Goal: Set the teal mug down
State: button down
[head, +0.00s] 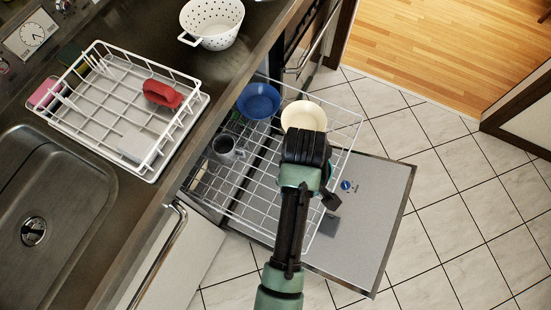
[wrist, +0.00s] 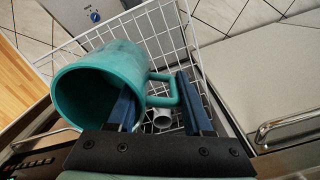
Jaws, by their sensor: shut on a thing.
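The teal mug (wrist: 90,82) shows large in the wrist view, tilted, its open mouth toward the lower left. In the head view my gripper (head: 306,150) is over the right part of the pulled-out dishwasher rack (head: 343,122). There the mug is almost wholly hidden under my arm; only a sliver of teal (head: 330,172) shows. I cannot tell whether the mug touches the rack.
The rack holds a blue bowl (head: 259,101), a cream bowl (head: 304,116) and a grey mug (head: 224,148). The open dishwasher door (head: 372,205) lies below. On the counter are a dish drainer (head: 110,125) with a red item (head: 163,95), and a white colander (head: 213,22).

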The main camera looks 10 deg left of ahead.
jog(key=s+f+n+b, duration=0.1)
jog(key=f+n+b, duration=0.3)
jog(key=f, duration=0.5)
jog(key=s+f+n+b, duration=0.1)
jog(key=f+n+b, duration=0.4)
jog(key=f, duration=0.4)
jog(key=s+d+f+n+b, duration=0.1)
jog(key=f+n+b, duration=0.3)
jog(key=f, duration=0.6)
jog(key=shift+s+n+b, duration=0.3)
jog(key=shift+s+n, duration=0.15)
jog(key=shift+n, duration=0.35)
jog(key=shift+f, duration=0.1)
jog(key=shift+c, duration=1.6)
grip_release()
